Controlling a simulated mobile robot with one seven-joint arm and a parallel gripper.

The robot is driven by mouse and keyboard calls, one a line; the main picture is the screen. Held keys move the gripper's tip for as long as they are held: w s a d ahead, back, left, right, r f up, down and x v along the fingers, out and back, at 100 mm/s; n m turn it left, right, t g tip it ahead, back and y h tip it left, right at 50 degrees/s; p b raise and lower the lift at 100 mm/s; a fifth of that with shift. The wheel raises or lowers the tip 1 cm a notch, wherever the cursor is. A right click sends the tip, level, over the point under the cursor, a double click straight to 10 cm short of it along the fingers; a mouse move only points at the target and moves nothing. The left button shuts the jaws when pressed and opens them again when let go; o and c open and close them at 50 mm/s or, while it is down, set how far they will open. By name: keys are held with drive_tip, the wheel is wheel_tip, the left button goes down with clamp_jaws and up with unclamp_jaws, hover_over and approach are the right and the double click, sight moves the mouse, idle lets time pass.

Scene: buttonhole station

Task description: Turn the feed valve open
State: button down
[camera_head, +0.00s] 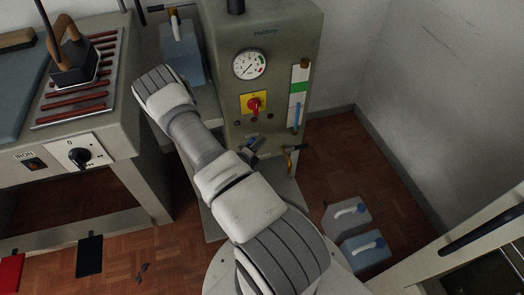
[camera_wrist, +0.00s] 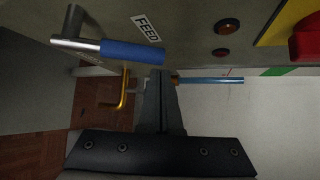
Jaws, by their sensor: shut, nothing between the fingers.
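The feed valve lever has a metal stem and a blue grip (camera_wrist: 133,51), seen at upper left in the wrist view. A white label reading FEED (camera_wrist: 148,28) sits close beside it on the boiler panel. My gripper (camera_wrist: 160,76) is shut, with its dark fingers together and nothing between them. The fingertips are close to the free end of the blue grip; I cannot tell whether they touch it. In the head view my gripper (camera_head: 257,148) is small and dark at the lower front of the boiler (camera_head: 262,95), partly hidden behind my arm.
The boiler carries a pressure gauge (camera_head: 249,64) and a red knob (camera_head: 254,104). Jugs (camera_head: 366,250) stand on the floor. An ironing table (camera_head: 110,143) is at left.

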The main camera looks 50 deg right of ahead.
sight(253, 138)
drive_tip(key=shift+w+a+r, duration=0.4)
drive_tip(key=shift+w+a, duration=0.1)
drive_tip(key=shift+a, duration=0.1)
drive_tip(key=shift+w+a+r+n+h+b, duration=0.1)
drive_tip(key=shift+w+a+n+h+b, duration=0.05)
drive_tip(key=shift+a+n+h+b, duration=0.2)
drive_tip(key=shift+w+a+r+n+h+b, duration=0.3)
drive_tip(key=shift+w+a+n+h+b, duration=0.3)
drive_tip(key=shift+a+h+b, duration=0.3)
drive_tip(key=shift+w+a+r+n+h, duration=0.15)
drive_tip(key=shift+w+a+r+h, duration=0.1)
drive_tip(key=shift+a, duration=0.2)
drive_tip(key=shift+w+a+r+n+h, duration=0.1)
drive_tip(key=shift+w+a+r+h, duration=0.1)
drive_tip(key=shift+a, duration=0.25)
drive_tip(key=shift+a+p, duration=0.1)
drive_tip(key=shift+p, duration=0.2)
